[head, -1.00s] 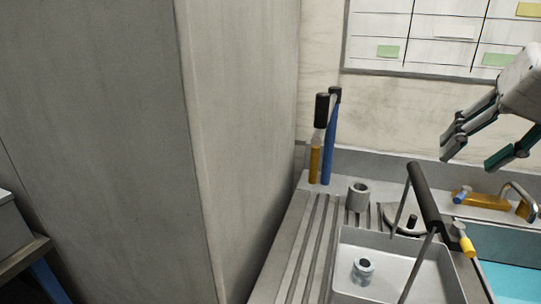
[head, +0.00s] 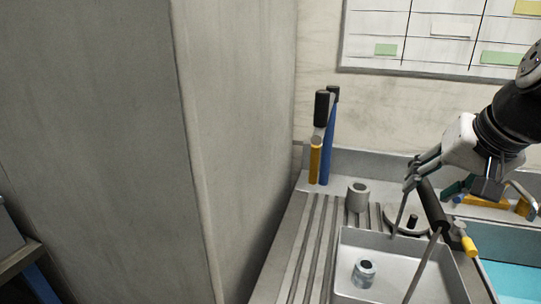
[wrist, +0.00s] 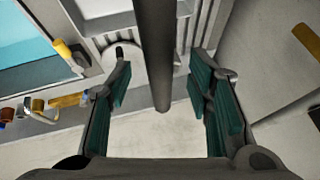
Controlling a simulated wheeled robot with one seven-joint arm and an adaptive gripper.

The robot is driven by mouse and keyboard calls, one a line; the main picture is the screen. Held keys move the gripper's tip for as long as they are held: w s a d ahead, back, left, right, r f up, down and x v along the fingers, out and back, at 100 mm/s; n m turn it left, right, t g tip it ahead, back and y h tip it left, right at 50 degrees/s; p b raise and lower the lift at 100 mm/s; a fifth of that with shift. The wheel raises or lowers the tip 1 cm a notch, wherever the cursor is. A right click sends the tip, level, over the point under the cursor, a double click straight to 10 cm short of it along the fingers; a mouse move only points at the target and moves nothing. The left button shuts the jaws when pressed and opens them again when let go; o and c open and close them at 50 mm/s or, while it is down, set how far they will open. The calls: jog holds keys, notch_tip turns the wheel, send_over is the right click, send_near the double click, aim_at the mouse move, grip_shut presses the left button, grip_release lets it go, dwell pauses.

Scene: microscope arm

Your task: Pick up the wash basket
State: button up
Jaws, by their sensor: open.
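The wash basket (head: 378,244) is a pale grey metal tray with thin rods rising to a black bar handle (head: 433,206). It sits on the counter in the lower right of the head view, with a small metal cylinder (head: 364,273) inside. My gripper (head: 424,184) is at the far end of the handle in the head view. In the wrist view my gripper (wrist: 162,72) is open, and the black handle (wrist: 154,55) runs between its two green-padded fingers. Whether a finger touches the handle cannot be told.
A teal-lined sink (head: 505,248) lies to the right, with a yellow-tipped fitting (head: 468,246) at its edge. A grey cylinder (head: 357,197) and two upright tools (head: 325,150) stand behind the basket. A tall grey cabinet (head: 240,150) bounds the left.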

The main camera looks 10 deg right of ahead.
jog(key=shift+x, duration=1.25)
jog(key=shift+f, duration=0.25)
jog(key=shift+r, duration=0.1)
grip_shut()
